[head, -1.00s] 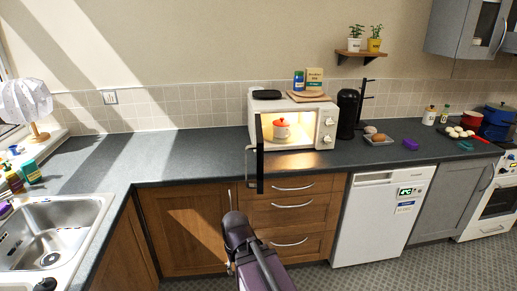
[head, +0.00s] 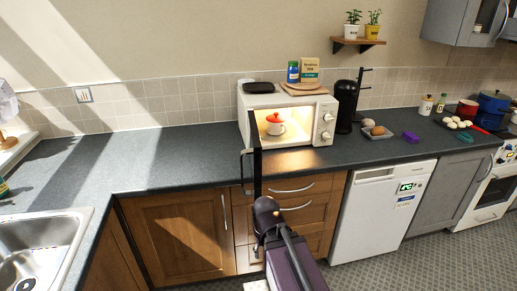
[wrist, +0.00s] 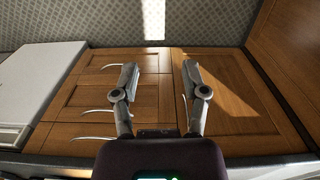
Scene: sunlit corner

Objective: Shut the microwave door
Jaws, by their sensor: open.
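The white microwave (head: 311,107) stands on the counter, its lit inside showing. Its dark door (head: 257,172) is swung wide open toward me and appears almost edge-on, with a handle on its left side. A white pot with a red lid (head: 275,126) is inside. My gripper (wrist: 160,75) is open and empty in the wrist view, its two fingers apart over the wooden cabinet fronts. The microwave is not in the wrist view. In the head view my arm is below the door, and I cannot make out the fingertips clearly.
On the microwave are a board (head: 303,91), a blue can (head: 293,72) and a box (head: 309,69). A black coffee machine (head: 345,106) stands close to its right. The counter left of the microwave (head: 180,152) is clear. The sink (head: 38,245) is at lower left.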

